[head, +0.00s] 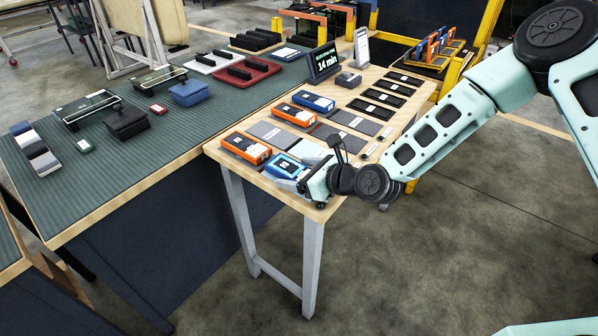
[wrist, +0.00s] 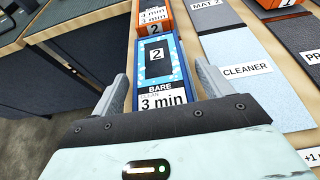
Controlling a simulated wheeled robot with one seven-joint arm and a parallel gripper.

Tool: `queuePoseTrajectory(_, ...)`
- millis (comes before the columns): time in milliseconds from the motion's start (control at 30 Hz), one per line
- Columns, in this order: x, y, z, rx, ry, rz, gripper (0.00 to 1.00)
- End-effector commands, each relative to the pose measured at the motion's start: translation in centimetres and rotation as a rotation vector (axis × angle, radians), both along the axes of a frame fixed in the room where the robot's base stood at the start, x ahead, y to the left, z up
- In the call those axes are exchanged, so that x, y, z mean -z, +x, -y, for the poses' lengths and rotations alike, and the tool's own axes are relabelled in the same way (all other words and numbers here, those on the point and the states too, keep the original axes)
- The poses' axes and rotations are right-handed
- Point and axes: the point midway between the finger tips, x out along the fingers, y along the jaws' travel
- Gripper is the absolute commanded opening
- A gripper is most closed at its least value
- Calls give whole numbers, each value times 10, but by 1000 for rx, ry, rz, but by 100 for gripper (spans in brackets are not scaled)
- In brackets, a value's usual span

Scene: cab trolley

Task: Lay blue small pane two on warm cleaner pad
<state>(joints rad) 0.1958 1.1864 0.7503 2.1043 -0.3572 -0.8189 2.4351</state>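The blue small pane marked 2 (wrist: 173,52) lies flat in the wrist view, with a label reading bare, clean, 3 min. It also shows at the near left corner of the wooden table in the head view (head: 284,167). My gripper (wrist: 161,72) is open, its fingers on either side of the pane with gaps visible; the head view shows it low at the table's front edge (head: 304,177). The pale blue pad labelled cleaner (wrist: 266,100) lies just right of the pane and looks bare. In the head view my gripper partly hides this pad (head: 309,149).
An orange pane also marked 2 (wrist: 152,18) lies just beyond the blue one. More orange (head: 295,115) and blue (head: 313,102) panes, grey pads and black slots fill the table. A timer display (head: 324,62) stands at the back. A green-matted bench (head: 180,125) adjoins on the left.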

Motion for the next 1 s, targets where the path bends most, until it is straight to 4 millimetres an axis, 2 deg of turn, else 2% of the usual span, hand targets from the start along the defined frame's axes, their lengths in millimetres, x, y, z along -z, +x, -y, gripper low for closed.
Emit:
queuePoseTrajectory(267, -4, 0, 0, -1, -1, 1, 78)
queuePoseTrajectory(367, -6, -4, 6, 1, 0, -1, 78)
queuePoseTrajectory(733, -34, -46, 61, 3, 1, -1, 78)
queuePoseTrajectory(1000, -48, -66, 85, 0, -1, -1, 78)
